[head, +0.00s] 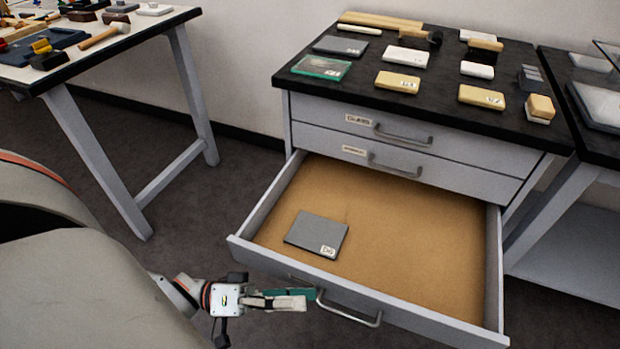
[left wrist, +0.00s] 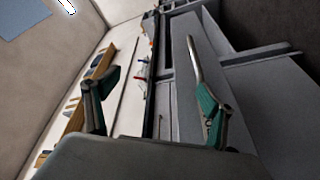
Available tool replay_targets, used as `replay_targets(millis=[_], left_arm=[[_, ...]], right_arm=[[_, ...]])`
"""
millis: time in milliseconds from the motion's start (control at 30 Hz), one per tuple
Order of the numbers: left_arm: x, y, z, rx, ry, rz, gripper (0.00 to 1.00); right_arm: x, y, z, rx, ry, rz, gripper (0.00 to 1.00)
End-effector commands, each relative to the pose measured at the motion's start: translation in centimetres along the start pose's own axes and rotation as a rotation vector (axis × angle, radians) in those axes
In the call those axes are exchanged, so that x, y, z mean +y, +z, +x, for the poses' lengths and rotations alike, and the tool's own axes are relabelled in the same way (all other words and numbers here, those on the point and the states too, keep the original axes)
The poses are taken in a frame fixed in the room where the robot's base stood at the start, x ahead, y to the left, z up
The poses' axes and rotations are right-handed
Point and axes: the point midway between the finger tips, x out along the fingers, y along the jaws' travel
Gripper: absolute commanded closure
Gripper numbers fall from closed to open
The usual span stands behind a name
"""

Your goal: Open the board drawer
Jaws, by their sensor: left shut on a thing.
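The board drawer (head: 400,215), the lowest of three in the grey cabinet, stands pulled far out. Its tan bottom shows, with one grey board (head: 316,232) with a white label lying towards the left. The curved metal handle (head: 350,312) is on the drawer's front. My left gripper (head: 305,297) is at the left end of this handle, shut on it. In the left wrist view the handle (left wrist: 195,62) runs up from beside the right-hand green-padded finger; the exact contact is hard to see. My right gripper is not in view.
Two upper drawers (head: 425,152) are closed. The black cabinet top (head: 400,120) holds several labelled blocks and boards. A workbench (head: 75,78) with tools stands at left, another table (head: 590,130) at right. Dark floor (head: 180,235) is clear between the workbench and the drawer.

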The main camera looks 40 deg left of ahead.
Motion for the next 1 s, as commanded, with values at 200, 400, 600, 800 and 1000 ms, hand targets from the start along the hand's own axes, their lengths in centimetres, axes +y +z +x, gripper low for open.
replay_targets(millis=[200, 400, 600, 800, 1000], left_arm=[[0.5, 0.2, -0.6, 0.005, 0.015, -0.012, 0.85], [0.2, 0.5, -0.8, 0.002, 0.008, -0.015, 0.85], [0.2, 0.5, -0.8, 0.001, 0.006, -0.016, 0.85], [0.0, 0.7, -0.9, 0.0, 0.004, -0.018, 0.85], [0.0, 0.7, -0.9, 0.0, 0.003, -0.019, 0.85]], right_arm=[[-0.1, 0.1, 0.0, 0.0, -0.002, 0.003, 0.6], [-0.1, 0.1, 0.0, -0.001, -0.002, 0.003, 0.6], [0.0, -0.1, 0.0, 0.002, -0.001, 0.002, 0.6], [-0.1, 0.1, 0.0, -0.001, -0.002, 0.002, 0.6], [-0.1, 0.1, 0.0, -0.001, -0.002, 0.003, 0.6]])
